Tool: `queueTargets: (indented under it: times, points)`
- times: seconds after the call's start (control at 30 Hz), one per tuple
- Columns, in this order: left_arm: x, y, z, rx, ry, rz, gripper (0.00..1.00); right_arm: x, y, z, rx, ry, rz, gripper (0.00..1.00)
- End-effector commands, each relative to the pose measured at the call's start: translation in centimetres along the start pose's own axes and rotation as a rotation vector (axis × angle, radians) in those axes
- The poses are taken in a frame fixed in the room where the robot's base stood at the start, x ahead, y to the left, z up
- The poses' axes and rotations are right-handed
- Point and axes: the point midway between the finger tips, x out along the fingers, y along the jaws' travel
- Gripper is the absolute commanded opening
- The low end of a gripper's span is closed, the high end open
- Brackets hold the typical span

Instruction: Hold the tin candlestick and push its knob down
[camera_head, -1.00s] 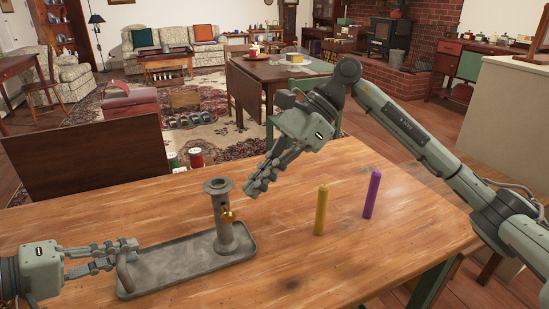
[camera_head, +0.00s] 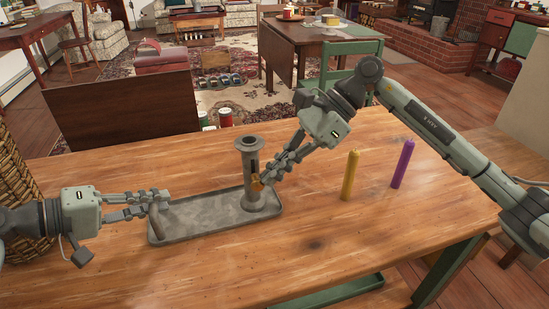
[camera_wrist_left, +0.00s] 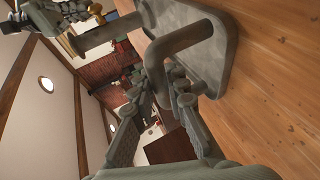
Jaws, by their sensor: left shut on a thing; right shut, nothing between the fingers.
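The grey tin candlestick (camera_head: 250,166) stands upright on its oblong tray base (camera_head: 205,214) on the wooden table. My left gripper (camera_head: 160,200) is shut on the handle at the tray's left end. The left wrist view shows the bent handle (camera_wrist_left: 185,42) between my left fingers (camera_wrist_left: 172,88). The small brass knob (camera_head: 256,185) sticks out of the slot in the column, partly hidden by my right fingertips. My right gripper (camera_head: 268,179) is shut and empty, its tips at the knob from the right. Whether they touch it I cannot tell.
A yellow candle (camera_head: 350,176) and a purple candle (camera_head: 403,164) stand upright to the right of the candlestick. A wicker basket (camera_head: 18,195) is at the far left. The table front is clear.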

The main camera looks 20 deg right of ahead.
Motion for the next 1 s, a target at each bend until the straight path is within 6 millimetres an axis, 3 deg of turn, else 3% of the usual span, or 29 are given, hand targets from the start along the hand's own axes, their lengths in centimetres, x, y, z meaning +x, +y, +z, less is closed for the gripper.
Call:
queueTargets:
  times: [0.33, 0.47, 1.0]
  points:
    - [0.0, 0.1, 0.0, 0.001, 0.0, 0.002, 0.0, 0.2, 0.1, -0.2, -0.001, 0.001, 0.001, 0.0]
    - [0.0, 0.1, 0.0, 0.001, 0.0, 0.002, 0.0, -0.7, 0.0, -0.2, -0.001, 0.002, -0.002, 0.0]
    - [0.0, 0.1, 0.0, 0.001, 0.0, 0.001, 0.0, -11.8, 0.0, -0.3, 0.0, 0.002, -0.002, 0.0]
